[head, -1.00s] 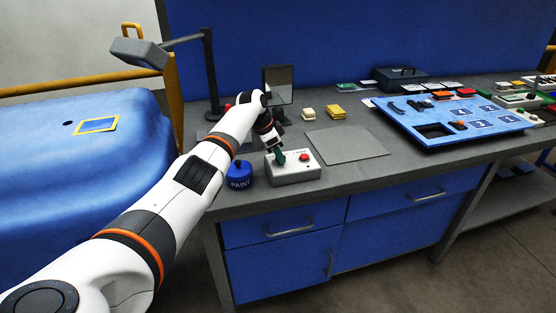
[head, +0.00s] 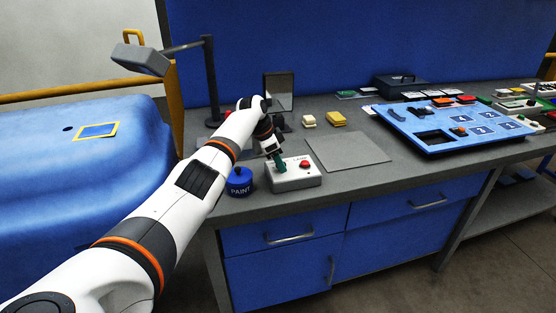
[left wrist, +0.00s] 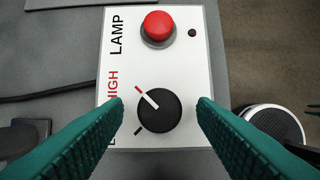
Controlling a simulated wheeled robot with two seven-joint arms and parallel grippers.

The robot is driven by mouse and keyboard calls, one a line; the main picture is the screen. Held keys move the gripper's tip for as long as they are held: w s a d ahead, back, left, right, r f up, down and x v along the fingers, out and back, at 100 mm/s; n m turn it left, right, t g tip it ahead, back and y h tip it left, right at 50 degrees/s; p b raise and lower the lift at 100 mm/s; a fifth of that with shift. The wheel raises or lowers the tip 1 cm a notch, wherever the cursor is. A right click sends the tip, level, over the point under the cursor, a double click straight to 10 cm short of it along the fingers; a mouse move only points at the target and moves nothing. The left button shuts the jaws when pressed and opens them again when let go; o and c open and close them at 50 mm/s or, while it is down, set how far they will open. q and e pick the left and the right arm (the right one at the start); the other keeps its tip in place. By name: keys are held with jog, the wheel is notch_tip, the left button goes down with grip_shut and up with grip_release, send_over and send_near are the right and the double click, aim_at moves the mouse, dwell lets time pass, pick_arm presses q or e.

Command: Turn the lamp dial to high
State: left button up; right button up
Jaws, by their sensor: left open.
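The white lamp box (head: 293,178) sits near the front edge of the workbench. In the left wrist view its face (left wrist: 185,75) shows the word LAMP, a red button (left wrist: 158,26) and a black dial (left wrist: 162,115). The dial's white pointer aims up-left, in line with the red mark beside HIGH. A dark mark lies lower left, by a label mostly hidden behind a finger. My left gripper (head: 277,160) is over the box; its teal fingers (left wrist: 160,104) are open, one on each side of the dial, with visible gaps.
A blue paint pot (head: 239,182) stands just left of the box. A grey mat (head: 348,152) lies to the right, then a blue tray (head: 450,145). A desk lamp (head: 140,59) stands at the back left. A dark cable (left wrist: 50,94) runs from the box.

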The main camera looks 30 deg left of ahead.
pick_arm(q)
jog(key=v, duration=1.2)
jog(key=shift+b, duration=0.45)
